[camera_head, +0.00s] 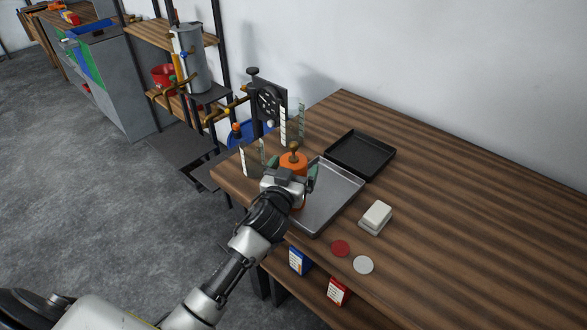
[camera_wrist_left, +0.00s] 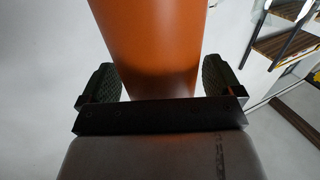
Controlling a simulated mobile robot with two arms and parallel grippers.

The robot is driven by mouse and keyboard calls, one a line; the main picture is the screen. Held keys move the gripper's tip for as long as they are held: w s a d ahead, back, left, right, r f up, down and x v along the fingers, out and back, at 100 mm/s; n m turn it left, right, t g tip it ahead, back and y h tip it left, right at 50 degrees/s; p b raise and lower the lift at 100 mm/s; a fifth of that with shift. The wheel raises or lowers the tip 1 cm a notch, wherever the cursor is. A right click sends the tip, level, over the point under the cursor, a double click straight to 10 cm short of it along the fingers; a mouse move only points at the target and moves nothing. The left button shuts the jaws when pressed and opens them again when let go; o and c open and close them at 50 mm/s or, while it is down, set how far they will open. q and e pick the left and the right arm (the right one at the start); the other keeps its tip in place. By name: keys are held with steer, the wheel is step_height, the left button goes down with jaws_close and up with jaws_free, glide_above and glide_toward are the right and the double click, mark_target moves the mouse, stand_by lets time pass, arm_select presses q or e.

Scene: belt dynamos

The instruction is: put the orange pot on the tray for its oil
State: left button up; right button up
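The orange pot (camera_head: 293,161), with a brown knob on top, is upright between the fingers of my left gripper (camera_head: 293,170). In the left wrist view the orange pot (camera_wrist_left: 150,45) fills the space between the two dark finger pads (camera_wrist_left: 160,80), which appear to press on its sides. The pot is at the left side of a silver metal tray (camera_head: 337,193); its lower part is mostly hidden by my gripper, and I cannot tell whether it touches anything below. A black tray (camera_head: 361,153) lies behind the silver one. My right gripper is not in view.
A white block (camera_head: 376,216), a red disc (camera_head: 340,248) and a white disc (camera_head: 363,265) lie on the wooden table (camera_head: 470,220). A dark wheel device (camera_head: 267,103) and clear upright gauges (camera_head: 292,125) stand behind the pot. The table's right side is clear.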

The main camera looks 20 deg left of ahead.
arm_select(q)
steer(key=s+b, duration=0.2)
steer(key=s, duration=1)
steer(key=shift+d, duration=0.25)
steer(key=shift+r, duration=0.1)
